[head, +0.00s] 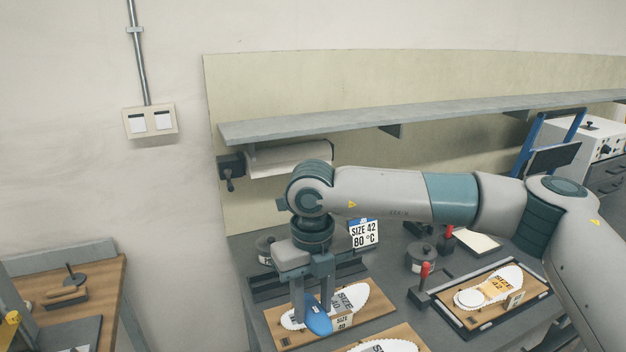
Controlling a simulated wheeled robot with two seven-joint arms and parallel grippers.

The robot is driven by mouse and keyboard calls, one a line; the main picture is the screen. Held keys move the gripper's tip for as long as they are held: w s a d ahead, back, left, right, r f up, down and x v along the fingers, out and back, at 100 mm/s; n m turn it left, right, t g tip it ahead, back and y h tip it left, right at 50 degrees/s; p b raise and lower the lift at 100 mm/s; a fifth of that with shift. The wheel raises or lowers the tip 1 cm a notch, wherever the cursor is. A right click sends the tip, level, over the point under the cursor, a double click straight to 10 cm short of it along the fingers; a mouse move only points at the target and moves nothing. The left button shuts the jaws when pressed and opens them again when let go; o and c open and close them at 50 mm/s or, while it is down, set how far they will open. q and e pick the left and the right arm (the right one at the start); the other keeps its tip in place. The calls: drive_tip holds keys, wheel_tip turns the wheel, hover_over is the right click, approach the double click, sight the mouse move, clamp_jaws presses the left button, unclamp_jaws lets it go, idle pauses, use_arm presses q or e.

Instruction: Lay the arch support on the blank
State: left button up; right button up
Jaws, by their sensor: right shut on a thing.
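My right gripper (313,302) points straight down over the left wooden board (283,337). It is shut on a blue arch support (319,321), a smooth rounded piece with a small pale label. The gripper's fingers and the arch support hide the blank's middle. My left gripper is not in view.
A "SIZE 42 80 °C" sign (364,234) stands behind the board. Another insole (490,288) lies in a framed tray at right, near a red-handled clamp (425,272). Part of a further white insole (384,346) shows at the bottom edge. A shelf (290,130) runs above.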

drive_tip(key=d+n, duration=0.2)
drive_tip(key=n, duration=0.1)
drive_tip(key=shift+d, duration=0.15)
drive_tip(key=s+d+n, duration=0.2)
drive_tip(key=d+n, duration=0.7)
drive_tip(key=n, duration=0.4)
drive_tip(key=s+d+f+n, duration=0.1)
drive_tip(key=s+d+n, duration=0.2)
drive_tip(key=d+n, duration=0.6)
drive_tip(key=n, duration=0.5)
drive_tip(key=shift+s+n, duration=0.2)
drive_tip(key=shift+n, duration=0.1)
drive_tip(key=shift+w+d, duration=0.1)
drive_tip(key=shift+w, duration=0.05)
